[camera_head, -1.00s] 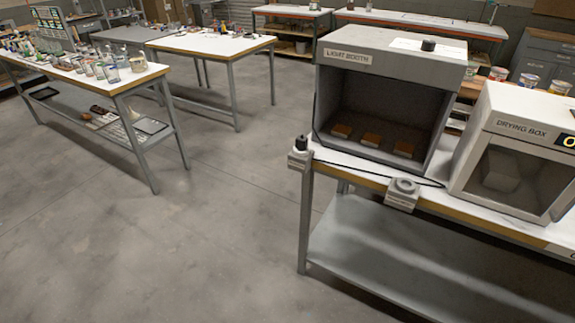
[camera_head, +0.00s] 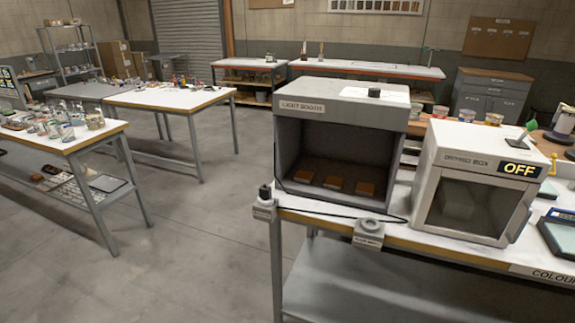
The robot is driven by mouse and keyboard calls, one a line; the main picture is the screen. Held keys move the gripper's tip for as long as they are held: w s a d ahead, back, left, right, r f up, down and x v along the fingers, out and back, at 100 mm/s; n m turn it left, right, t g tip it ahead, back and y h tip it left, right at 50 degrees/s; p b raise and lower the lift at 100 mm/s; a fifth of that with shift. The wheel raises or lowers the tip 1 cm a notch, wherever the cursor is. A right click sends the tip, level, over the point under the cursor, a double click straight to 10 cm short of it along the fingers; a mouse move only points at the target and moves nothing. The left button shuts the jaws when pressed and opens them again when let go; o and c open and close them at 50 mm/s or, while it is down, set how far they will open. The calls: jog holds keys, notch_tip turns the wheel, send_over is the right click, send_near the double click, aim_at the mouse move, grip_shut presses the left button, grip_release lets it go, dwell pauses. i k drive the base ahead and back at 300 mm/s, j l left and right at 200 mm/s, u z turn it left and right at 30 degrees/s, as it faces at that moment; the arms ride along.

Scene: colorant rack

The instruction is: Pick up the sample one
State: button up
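No object labelled as sample one can be made out. Three small orange-brown pieces lie in a row on the dark floor inside the grey light booth (camera_head: 345,93): a left one (camera_head: 304,179), a middle one (camera_head: 333,182) and a right one (camera_head: 365,188). Whether one of them is the sample cannot be told. The booth is open at the front and stands on the white-topped bench (camera_head: 400,228). My gripper is not in view.
A white drying box (camera_head: 437,163) with an OFF display stands right of the booth. A cable and a small fixture (camera_head: 368,232) are at the bench's front edge. Left are a table with glassware (camera_head: 62,140) and a white table (camera_head: 170,100). The concrete floor (camera_head: 190,240) between is clear.

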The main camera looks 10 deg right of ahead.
aim_at(304, 177)
jog(key=i+j+z, duration=0.1)
jog(key=j, duration=0.4)
jog(key=i+j+z, duration=0.15)
jog(key=j, duration=0.35)
jog(key=i+j+z, duration=0.1)
jog(key=j, duration=0.45)
jog(key=i+j+z, duration=0.15)
jog(key=j, duration=0.4)
jog(key=j+z, duration=0.1)
jog(key=j, duration=0.45)
jog(key=i, duration=0.05)
